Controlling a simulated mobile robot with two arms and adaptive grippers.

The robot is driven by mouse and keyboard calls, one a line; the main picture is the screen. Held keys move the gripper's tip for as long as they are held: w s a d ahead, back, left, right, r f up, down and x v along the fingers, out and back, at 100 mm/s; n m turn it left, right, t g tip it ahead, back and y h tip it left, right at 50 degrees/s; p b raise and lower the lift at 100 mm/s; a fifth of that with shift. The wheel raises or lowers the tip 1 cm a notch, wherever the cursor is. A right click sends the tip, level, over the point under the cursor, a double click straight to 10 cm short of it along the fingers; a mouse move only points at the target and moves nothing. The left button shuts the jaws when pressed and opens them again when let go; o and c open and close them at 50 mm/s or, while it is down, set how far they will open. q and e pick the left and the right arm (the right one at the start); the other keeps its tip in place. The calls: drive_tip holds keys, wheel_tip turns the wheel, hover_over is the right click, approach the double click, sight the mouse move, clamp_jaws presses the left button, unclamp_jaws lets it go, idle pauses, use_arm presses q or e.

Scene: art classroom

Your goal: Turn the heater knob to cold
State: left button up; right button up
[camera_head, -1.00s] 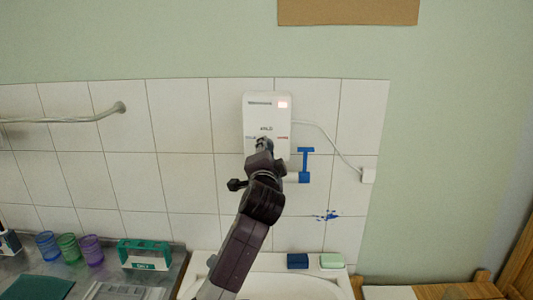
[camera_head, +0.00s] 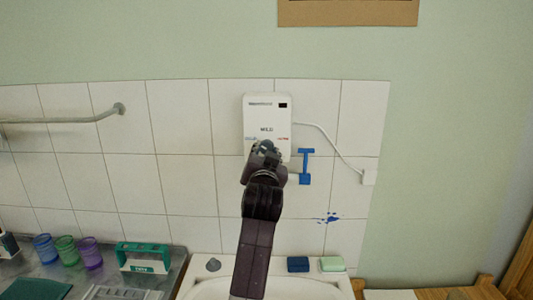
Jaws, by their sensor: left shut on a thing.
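The white water heater (camera_head: 255,116) hangs on the tiled wall. It has a small dark display at its upper right, the word MILD in the middle, a blue label at the left and a red label at the right. My left gripper (camera_head: 264,149) is at the heater's lower front, below the MILD label, and is shut on the heater knob. The gripper and wrist hide the knob, so I cannot tell which way it points. My right gripper is not in view.
A blue squeegee-like tool (camera_head: 306,166) hangs right of the heater, close to my wrist. A white cable (camera_head: 330,140) runs to a wall outlet. Below are a sink (camera_head: 344,276), sponges (camera_head: 298,264), coloured cups (camera_head: 67,249) and a green-and-white box (camera_head: 144,257).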

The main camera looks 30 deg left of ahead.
use_arm(q)
drive_tip(key=shift+f, duration=0.3)
drive_tip(key=o, duration=1)
drive_tip(key=shift+o, duration=0.7)
drive_tip(key=shift+r, duration=0.2)
drive_tip(key=v, duration=1.2)
drive_tip(key=shift+s, duration=0.1)
